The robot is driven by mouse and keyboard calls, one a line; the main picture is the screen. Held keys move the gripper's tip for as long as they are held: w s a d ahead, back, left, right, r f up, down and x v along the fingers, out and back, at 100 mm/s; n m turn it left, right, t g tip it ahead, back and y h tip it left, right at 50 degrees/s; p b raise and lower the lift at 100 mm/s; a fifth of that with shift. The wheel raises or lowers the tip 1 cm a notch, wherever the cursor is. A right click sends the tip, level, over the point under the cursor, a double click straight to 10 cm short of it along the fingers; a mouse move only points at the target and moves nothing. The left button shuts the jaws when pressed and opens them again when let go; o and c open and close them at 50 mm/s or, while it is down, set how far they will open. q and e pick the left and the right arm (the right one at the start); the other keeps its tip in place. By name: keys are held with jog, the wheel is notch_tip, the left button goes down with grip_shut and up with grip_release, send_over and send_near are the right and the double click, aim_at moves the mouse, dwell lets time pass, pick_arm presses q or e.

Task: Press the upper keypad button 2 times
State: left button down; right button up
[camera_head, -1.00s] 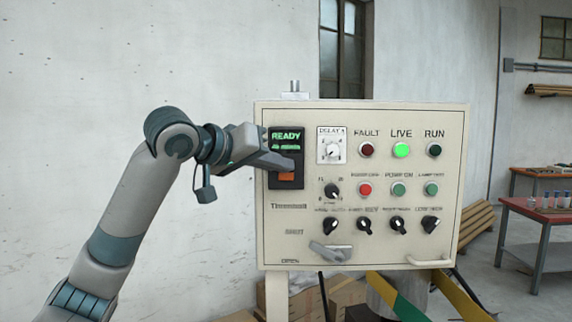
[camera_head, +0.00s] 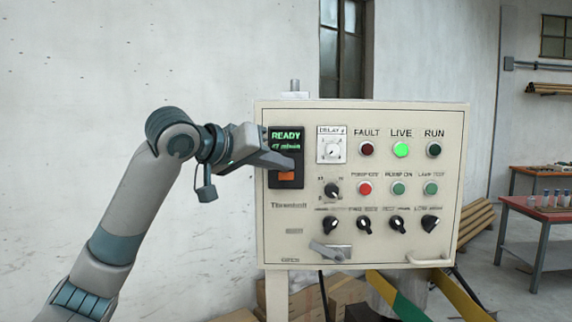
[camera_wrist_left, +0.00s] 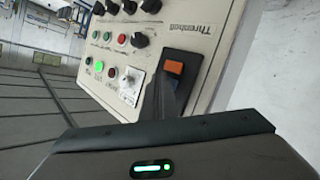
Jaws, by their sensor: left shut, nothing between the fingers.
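The keypad (camera_head: 287,185) is a black panel at the left of the cream control box, with a green READY display at its top and an orange button (camera_head: 286,176) low on it. My left gripper (camera_head: 291,164) is shut and empty, its tips over the keypad between the display and the orange button. In the left wrist view the orange button (camera_wrist_left: 174,67) shows clear of the gripper. My right gripper is not in view.
The control box (camera_head: 365,262) has a dial, lamps, coloured buttons, black knobs, a lever (camera_head: 330,250) and a handle (camera_head: 429,262). The green LIVE lamp (camera_head: 401,150) is lit. A red-topped table (camera_head: 540,209) stands far right.

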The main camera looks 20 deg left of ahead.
pick_arm(q)
jog(key=shift+s, duration=0.15)
jog(key=shift+s+d, duration=0.15)
jog(key=shift+s, duration=0.4)
jog(key=shift+s+d, duration=0.25)
jog(key=shift+s, duration=0.55)
jog(key=shift+s+d, duration=0.2)
jog(key=shift+s, duration=0.6)
jog(key=shift+s+d, duration=0.25)
jog(key=shift+s, duration=0.55)
